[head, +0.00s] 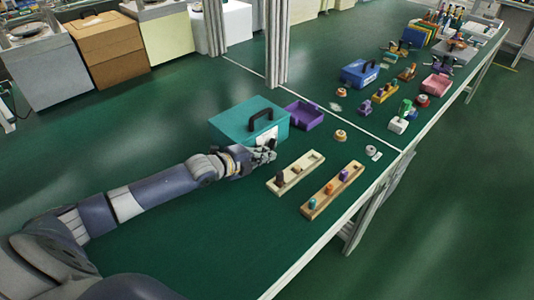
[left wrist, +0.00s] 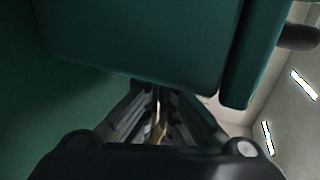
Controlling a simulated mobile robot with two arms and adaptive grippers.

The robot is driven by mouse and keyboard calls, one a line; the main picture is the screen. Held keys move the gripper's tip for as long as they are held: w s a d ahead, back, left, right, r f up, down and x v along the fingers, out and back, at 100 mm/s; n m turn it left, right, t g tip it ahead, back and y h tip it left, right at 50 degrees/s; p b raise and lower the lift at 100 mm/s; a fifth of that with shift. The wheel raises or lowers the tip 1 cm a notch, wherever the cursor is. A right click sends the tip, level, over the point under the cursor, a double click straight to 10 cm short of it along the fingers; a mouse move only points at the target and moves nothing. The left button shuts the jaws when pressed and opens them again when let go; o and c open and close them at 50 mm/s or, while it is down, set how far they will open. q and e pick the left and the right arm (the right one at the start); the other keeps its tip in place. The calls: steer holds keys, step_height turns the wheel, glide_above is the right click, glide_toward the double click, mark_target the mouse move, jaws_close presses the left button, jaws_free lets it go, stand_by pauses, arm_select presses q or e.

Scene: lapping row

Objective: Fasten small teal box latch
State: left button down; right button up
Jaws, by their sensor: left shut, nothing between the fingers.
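The small teal box (head: 240,121) stands on the green table with its lid down and a dark handle (head: 263,119) on it. A pale plate (head: 267,136) shows on its front face, partly hidden by my gripper. My left gripper (head: 271,154) is at the front of the box, low and close to that face. In the left wrist view the gripper (left wrist: 158,98) is shut and empty, and the teal box (left wrist: 140,40) fills the top of the view. I cannot tell whether the fingers touch the box or how the latch sits. My right gripper is not in view.
A purple tray (head: 304,116) stands right behind the box. Two wooden peg holders, a pale one (head: 309,163) and a brown one (head: 315,208), lie to the right of my gripper. A blue box (head: 360,73) and small parts stand farther back. The near table is clear.

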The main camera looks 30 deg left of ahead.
arm_select(q)
steer(key=shift+w+f, duration=0.15)
steer(key=shift+f, duration=0.5)
stand_by(0.4)
steer(key=shift+r, duration=0.1)
stand_by(0.3)
steer(key=shift+r+p, duration=0.75)
steer(key=shift+r, duration=0.05)
steer(key=shift+f, duration=0.1)
